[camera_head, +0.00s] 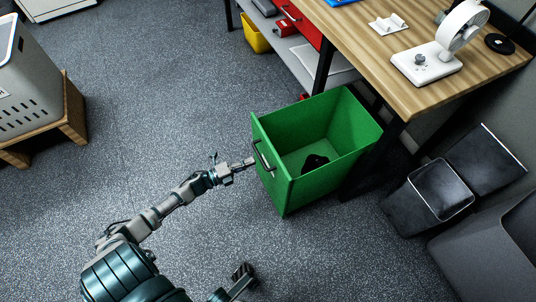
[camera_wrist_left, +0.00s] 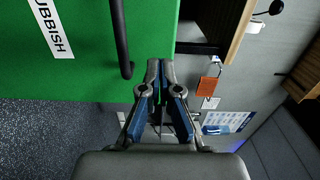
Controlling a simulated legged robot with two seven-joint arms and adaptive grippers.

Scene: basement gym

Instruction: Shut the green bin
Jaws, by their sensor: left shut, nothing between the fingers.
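The green bin (camera_head: 284,190) is a box-shaped pull-out drawer, standing open beside the wooden desk. A small dark object (camera_head: 315,163) lies inside it. A dark bar handle (camera_head: 263,156) is on its front face. My left gripper (camera_head: 252,161) is shut and empty, its tips close to the front face by the handle. In the left wrist view the green front (camera_wrist_left: 90,75) carries a partly visible white label ending in "UBBISH", and the handle (camera_wrist_left: 121,40) is just left of my fingertips (camera_wrist_left: 160,66). I cannot tell whether they touch the bin. A dark part (camera_head: 243,276) at the bottom may be my right gripper.
The wooden desk (camera_head: 375,50) bears a white fan (camera_head: 445,45). Dark open bins (camera_head: 440,190) stand to the right. A yellow bin (camera_head: 253,35) is under the desk. A light basket (camera_head: 38,85) sits on a wooden stand at left. The floor between is clear.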

